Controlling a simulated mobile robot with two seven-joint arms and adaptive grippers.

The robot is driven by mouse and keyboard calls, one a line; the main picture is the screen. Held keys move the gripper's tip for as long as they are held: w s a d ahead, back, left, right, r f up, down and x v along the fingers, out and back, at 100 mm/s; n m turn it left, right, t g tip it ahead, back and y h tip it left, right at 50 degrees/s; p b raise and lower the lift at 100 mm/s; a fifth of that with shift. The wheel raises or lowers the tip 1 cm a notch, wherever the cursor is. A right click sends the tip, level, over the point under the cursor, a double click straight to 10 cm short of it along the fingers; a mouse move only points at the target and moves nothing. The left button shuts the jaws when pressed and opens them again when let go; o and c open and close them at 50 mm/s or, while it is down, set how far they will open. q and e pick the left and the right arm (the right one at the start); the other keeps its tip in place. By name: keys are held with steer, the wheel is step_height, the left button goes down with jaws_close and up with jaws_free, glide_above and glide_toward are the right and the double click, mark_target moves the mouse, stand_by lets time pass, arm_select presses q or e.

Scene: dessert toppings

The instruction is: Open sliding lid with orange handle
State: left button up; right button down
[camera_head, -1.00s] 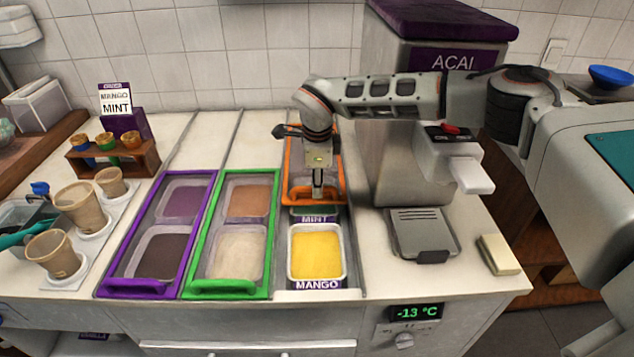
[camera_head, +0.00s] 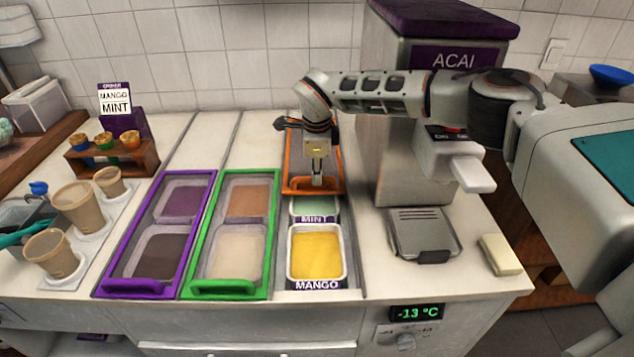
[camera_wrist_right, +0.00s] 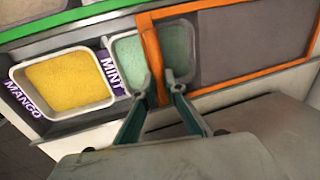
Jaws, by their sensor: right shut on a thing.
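The orange-framed sliding lid (camera_head: 294,171) is pushed toward the back wall. The mango tub (camera_head: 316,254) is fully uncovered and the mint tub (camera_head: 313,207) is partly uncovered in front of the lid's orange handle (camera_head: 300,187). My right gripper (camera_head: 317,184) points down and is shut on the handle. In the right wrist view my right gripper (camera_wrist_right: 160,90) has one finger on each side of the orange handle bar (camera_wrist_right: 152,60), and part of the mint shows through the lid's clear panel (camera_wrist_right: 182,50). My left gripper is not in view.
A green-framed lid (camera_head: 272,235) and a purple-framed lid (camera_head: 185,235) cover the wells to the left. The acai machine (camera_head: 400,160) stands close on the right of the lid. Cups (camera_head: 52,253) stand at the far left.

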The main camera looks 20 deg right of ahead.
steer(key=w+b, duration=0.2)
steer(key=w+d+b, duration=0.1)
steer(key=w+b, duration=0.1)
steer(key=w, duration=0.1)
steer(key=w+d+b, duration=0.1)
steer(key=w+b, duration=0.1)
steer(key=w, duration=0.1)
steer(key=shift+w+d+f+b, duration=0.1)
steer(key=shift+w+d+b, duration=0.1)
steer(key=shift+b, duration=0.1)
steer(key=shift+w+d+b, duration=0.1)
steer(key=shift+w+b, duration=0.3)
steer(key=shift+b, duration=0.35)
steer(key=shift+w, duration=0.1)
steer(key=shift+r, duration=0.3)
steer(key=c, duration=2.1)
jaws_free()
steer(key=shift+f, duration=0.15)
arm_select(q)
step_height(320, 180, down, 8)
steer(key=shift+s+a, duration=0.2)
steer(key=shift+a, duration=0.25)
arm_select(e)
steer(key=r, duration=0.4)
steer(key=s+r, duration=0.1)
steer(key=r, duration=0.3)
steer(key=s+r, duration=0.1)
steer(key=r, duration=0.3)
steer(key=shift+s+a, duration=0.2)
steer(key=shift+a, duration=0.1)
